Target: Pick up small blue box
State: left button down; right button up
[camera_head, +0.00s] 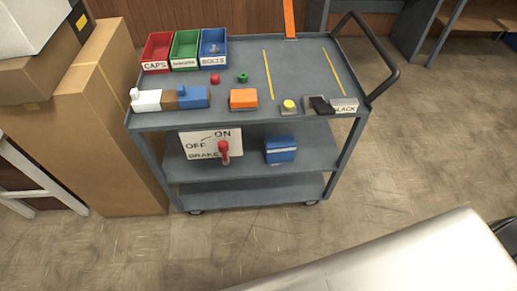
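A small blue box (280,149) with a pale stripe sits on the middle shelf of the grey cart, right of the brake panel. Another blue block (194,97) is on the cart's top at the front left, beside a brown and a white piece. A blue bin labelled BOLTS (213,47) stands at the back left of the top. Neither of my grippers shows in the head view.
The grey cart (300,194) has a black handle (378,52) at its right. The ON/OFF brake panel (199,145) has a red lever (224,152). Cardboard boxes (107,125) stand close at left. A white surface (410,262) fills the lower right. Floor right of the cart is clear.

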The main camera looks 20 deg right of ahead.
aim_at(281, 148)
jog(key=l+u, duration=0.4)
jog(key=i+l+u, duration=0.1)
jog(key=l+u, duration=0.5)
jog(key=u, duration=0.15)
jog(key=k+l+u, duration=0.1)
jog(key=l+u, duration=0.3)
jog(key=j, duration=0.1)
